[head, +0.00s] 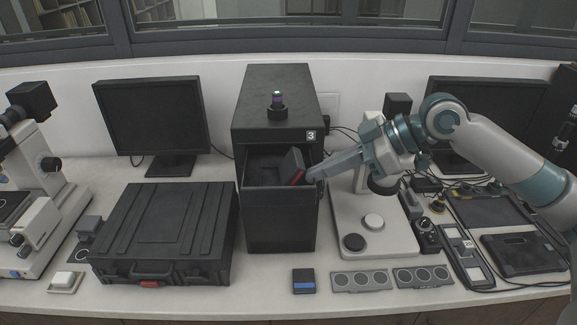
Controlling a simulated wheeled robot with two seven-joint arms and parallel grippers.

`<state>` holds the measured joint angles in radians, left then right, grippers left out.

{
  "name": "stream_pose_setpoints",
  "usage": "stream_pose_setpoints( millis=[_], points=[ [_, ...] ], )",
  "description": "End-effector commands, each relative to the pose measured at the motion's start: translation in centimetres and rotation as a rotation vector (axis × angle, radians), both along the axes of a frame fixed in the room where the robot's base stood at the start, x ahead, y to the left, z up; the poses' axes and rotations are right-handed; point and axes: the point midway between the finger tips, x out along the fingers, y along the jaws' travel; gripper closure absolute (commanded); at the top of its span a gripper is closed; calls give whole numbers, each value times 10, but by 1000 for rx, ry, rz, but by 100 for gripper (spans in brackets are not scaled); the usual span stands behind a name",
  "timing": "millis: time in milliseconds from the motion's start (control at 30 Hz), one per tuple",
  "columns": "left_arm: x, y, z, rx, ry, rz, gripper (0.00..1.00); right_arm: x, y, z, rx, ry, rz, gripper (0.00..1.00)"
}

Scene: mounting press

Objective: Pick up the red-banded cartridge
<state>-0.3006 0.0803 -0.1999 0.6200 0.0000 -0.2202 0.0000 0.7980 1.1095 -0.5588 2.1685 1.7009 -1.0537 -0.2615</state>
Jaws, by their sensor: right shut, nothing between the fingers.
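The red-banded cartridge (292,165) is a dark block with a red stripe near its lower right end. It leans tilted in the open front bay of the tall black press (280,215) marked 3. My right gripper (312,177) reaches in from the right, its fingers shut with nothing between them. The fingertips are right beside the red-striped end; whether they touch it I cannot tell. My left gripper is not in view.
A blue-banded cartridge (304,281) lies on the bench in front, beside grey plates with round wells (362,281). A black case (165,230) stands left of the press. A microscope base (375,235) stands right under my arm.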

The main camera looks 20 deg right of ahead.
Motion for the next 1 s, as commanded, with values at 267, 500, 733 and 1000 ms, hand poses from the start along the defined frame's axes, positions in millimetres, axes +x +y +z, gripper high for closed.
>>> stream_pose_setpoints(
  millis=[267, 500, 733, 1000],
  points=[
    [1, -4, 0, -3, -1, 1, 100, -2, -5, 5, 4, -8, 0, 100],
    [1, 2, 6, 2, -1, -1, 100, -2, -5, 11, 6, -10, -1, 100],
    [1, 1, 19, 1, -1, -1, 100, -2, -5, 22, 6, -10, -1, 100],
    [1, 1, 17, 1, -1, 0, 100, -2, -5, 21, 7, -11, 0, 100]
  ],
)
